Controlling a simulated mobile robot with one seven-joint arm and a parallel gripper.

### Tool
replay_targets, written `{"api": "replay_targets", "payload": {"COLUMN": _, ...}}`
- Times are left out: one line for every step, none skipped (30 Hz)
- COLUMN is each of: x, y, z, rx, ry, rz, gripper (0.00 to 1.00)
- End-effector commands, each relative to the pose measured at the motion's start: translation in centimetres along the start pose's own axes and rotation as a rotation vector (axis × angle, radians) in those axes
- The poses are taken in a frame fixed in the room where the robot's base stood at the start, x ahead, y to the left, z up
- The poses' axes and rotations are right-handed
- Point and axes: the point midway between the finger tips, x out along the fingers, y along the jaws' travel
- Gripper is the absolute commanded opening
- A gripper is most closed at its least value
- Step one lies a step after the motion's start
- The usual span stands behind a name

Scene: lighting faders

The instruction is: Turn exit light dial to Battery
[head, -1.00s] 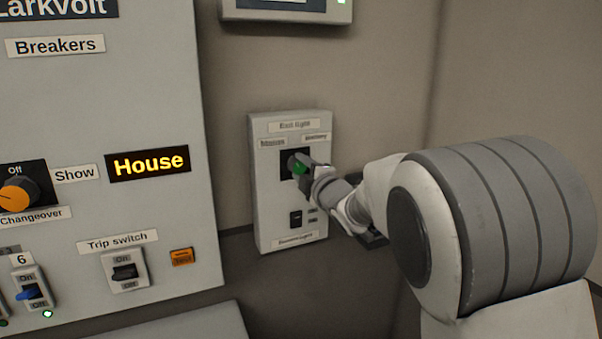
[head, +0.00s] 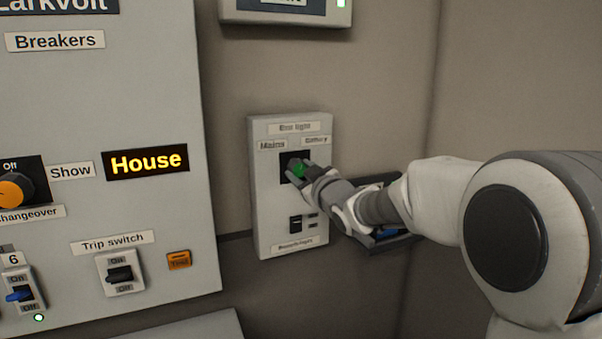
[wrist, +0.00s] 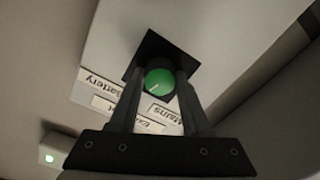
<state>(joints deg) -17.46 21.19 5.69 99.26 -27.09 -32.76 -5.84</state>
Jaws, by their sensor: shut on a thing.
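The exit light dial is a round green knob (head: 299,171) on a black square plate, on a pale wall box (head: 268,215). It also shows in the wrist view (wrist: 159,81), where its white pointer line aims between the Mains label (wrist: 168,114) and the Battery label (wrist: 101,86). In the head view, Mains (head: 272,145) is upper left of the dial and Battery (head: 316,141) upper right. My gripper (wrist: 158,78) is shut on the dial, one finger on each side. In the head view, my gripper (head: 300,168) hides part of the dial.
Below the dial is a small black switch (head: 296,224) on the same box. The breaker panel (head: 130,215) stands at the left, with a lit House display (head: 146,162) and a trip switch (head: 120,274). A display unit (head: 285,13) hangs above. Plain wall lies right of the box.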

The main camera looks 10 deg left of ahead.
Motion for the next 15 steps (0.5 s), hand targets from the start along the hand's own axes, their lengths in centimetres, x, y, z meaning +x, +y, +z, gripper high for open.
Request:
{"api": "replay_targets", "payload": {"x": 0.0, "y": 0.13, "z": -0.13, "rx": 0.044, "ry": 0.003, "rz": 0.002, "gripper": 0.0}}
{"api": "replay_targets", "payload": {"x": 0.01, "y": 0.12, "z": -0.14, "rx": 0.073, "ry": 0.003, "rz": 0.002, "gripper": 0.0}}
{"api": "replay_targets", "payload": {"x": 0.0, "y": 0.18, "z": -0.11, "rx": 0.108, "ry": 0.002, "rz": 0.002, "gripper": 0.0}}
{"api": "replay_targets", "payload": {"x": 0.01, "y": 0.14, "z": -0.14, "rx": 0.134, "ry": 0.003, "rz": 0.002, "gripper": 0.0}}
{"api": "replay_targets", "payload": {"x": 0.01, "y": 0.12, "z": -0.15, "rx": 0.16, "ry": 0.003, "rz": 0.002, "gripper": 0.0}}
{"api": "replay_targets", "payload": {"x": 0.0, "y": 0.18, "z": -0.12, "rx": 0.194, "ry": 0.002, "rz": 0.003, "gripper": 0.0}}
{"api": "replay_targets", "payload": {"x": 0.01, "y": 0.16, "z": -0.13, "rx": 0.217, "ry": 0.002, "rz": 0.002, "gripper": 0.0}}
{"api": "replay_targets", "payload": {"x": 0.01, "y": 0.12, "z": -0.15, "rx": 0.24, "ry": 0.003, "rz": 0.002, "gripper": 0.0}}
{"api": "replay_targets", "payload": {"x": 0.01, "y": 0.14, "z": -0.14, "rx": 0.269, "ry": 0.002, "rz": 0.002, "gripper": 0.0}}
{"api": "replay_targets", "payload": {"x": 0.01, "y": 0.15, "z": -0.14, "rx": 0.289, "ry": 0.002, "rz": 0.002, "gripper": 0.0}}
{"api": "replay_targets", "payload": {"x": 0.01, "y": 0.14, "z": -0.15, "rx": 0.309, "ry": 0.002, "rz": 0.002, "gripper": 0.0}}
{"api": "replay_targets", "payload": {"x": 0.01, "y": 0.13, "z": -0.15, "rx": 0.333, "ry": 0.003, "rz": 0.001, "gripper": 0.0}}
{"api": "replay_targets", "payload": {"x": 0.01, "y": 0.12, "z": -0.15, "rx": 0.351, "ry": 0.002, "rz": 0.001, "gripper": 0.0}}
{"api": "replay_targets", "payload": {"x": 0.01, "y": 0.11, "z": -0.16, "rx": 0.366, "ry": 0.003, "rz": 0.001, "gripper": 0.0}}
{"api": "replay_targets", "payload": {"x": 0.01, "y": 0.1, "z": -0.17, "rx": 0.387, "ry": 0.003, "rz": 0.001, "gripper": 0.0}}
